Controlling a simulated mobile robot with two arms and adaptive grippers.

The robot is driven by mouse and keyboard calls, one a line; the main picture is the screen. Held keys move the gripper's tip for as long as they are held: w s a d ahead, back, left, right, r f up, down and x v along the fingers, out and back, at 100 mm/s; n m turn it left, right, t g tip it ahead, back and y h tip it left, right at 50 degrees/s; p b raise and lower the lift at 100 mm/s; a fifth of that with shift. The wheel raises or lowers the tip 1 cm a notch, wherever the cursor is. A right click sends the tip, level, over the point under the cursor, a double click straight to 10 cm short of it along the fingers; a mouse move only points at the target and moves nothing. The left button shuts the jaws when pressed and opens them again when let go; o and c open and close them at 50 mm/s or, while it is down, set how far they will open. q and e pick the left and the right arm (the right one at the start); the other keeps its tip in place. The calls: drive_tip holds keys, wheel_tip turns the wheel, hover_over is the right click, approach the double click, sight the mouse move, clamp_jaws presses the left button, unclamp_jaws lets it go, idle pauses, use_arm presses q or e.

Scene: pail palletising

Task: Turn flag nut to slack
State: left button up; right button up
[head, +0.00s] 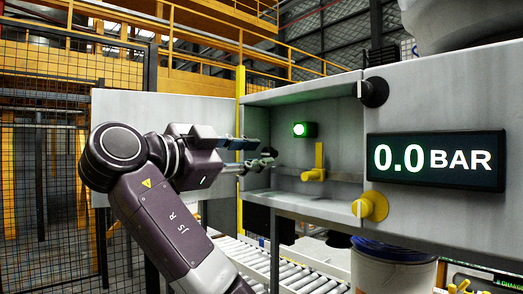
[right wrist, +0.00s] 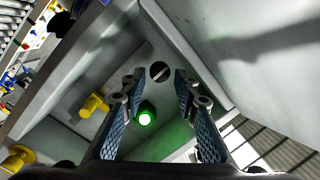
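In the head view, a yellow fitting with an upright flag-like handle (head: 318,163) sits inside the open grey cabinet. It also shows in the right wrist view (right wrist: 93,105), left of my fingers. A dark round disc with a pale bar across it (right wrist: 160,72) shows between and beyond my fingertips in the right wrist view; I cannot tell which of these is the flag nut. My right gripper (head: 263,156) is open and empty at the cabinet's opening, its fingers pointing in. It also fills the right wrist view (right wrist: 158,90). My left gripper is not in view.
A green lamp (head: 300,129) glows in the cabinet (head: 343,115). A display (head: 436,160) reads 0.0 BAR. A black knob (head: 374,92) and a yellow knob (head: 372,206) stick out of the front. A roller conveyor (head: 285,272) and a white pail (head: 392,270) are below.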

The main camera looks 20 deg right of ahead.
sight(270, 154)
drive_tip(key=shift+x, duration=1.15)
drive_tip(key=shift+d+f, duration=0.1)
drive_tip(key=shift+d, duration=0.05)
drive_tip(key=shift+c, duration=0.5)
clamp_jaws()
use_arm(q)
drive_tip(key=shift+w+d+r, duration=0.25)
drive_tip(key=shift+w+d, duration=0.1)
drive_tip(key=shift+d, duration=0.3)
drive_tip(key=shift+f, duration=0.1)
